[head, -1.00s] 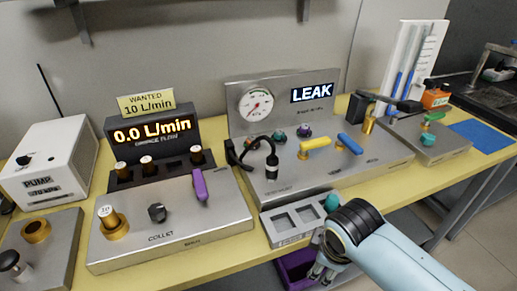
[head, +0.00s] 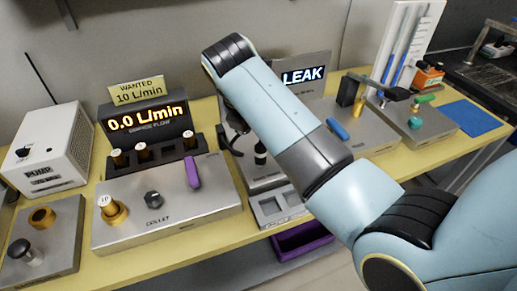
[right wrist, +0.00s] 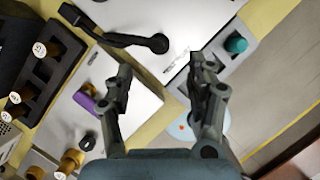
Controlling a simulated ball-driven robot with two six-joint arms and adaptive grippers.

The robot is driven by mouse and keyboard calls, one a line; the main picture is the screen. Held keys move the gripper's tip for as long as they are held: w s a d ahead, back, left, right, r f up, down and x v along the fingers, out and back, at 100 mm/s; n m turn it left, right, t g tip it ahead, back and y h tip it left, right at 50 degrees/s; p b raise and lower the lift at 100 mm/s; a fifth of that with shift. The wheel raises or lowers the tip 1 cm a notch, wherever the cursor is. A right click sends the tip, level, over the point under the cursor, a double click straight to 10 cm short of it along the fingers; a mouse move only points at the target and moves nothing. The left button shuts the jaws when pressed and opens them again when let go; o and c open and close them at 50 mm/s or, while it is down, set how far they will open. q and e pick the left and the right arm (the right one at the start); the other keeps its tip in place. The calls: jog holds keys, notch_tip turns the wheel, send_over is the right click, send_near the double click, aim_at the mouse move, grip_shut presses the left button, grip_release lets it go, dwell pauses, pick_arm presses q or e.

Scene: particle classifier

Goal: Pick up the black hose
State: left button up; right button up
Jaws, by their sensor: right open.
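The black hose (right wrist: 125,40) shows in the right wrist view as a curved dark tube ending in a round black fitting (right wrist: 158,44). In the head view its lower end (head: 260,153) stands on the grey test panel, and the rest is partly hidden behind my right arm. My right gripper (right wrist: 160,82) is open and empty, with the hose beyond its fingertips and not between them. In the head view my right arm reaches over the panel and mostly hides its gripper. My left gripper is not in view.
The flow console with a purple lever (head: 193,172) stands left of the hose. A grey tray (head: 283,210) sits in front of it, and a purple bin (head: 303,240) is below. A blue lever (head: 337,129) and black-armed fixture (head: 352,90) are to the right.

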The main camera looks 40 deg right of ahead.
aim_at(260, 146)
jog(key=x, duration=1)
jog(key=shift+a+f, duration=0.15)
jog(key=shift+c, duration=0.3)
jog(key=c, duration=1)
jog(key=shift+c, duration=0.2)
notch_tip(260, 146, up, 5)
jog(key=shift+s+f, duration=0.1)
jog(key=shift+f, duration=0.1)
jog(key=s+d+r, duration=0.3)
jog(key=s+r, duration=0.3)
jog(key=s, duration=0.5)
jog(key=shift+d+r, duration=0.25)
jog(key=shift+r, duration=0.05)
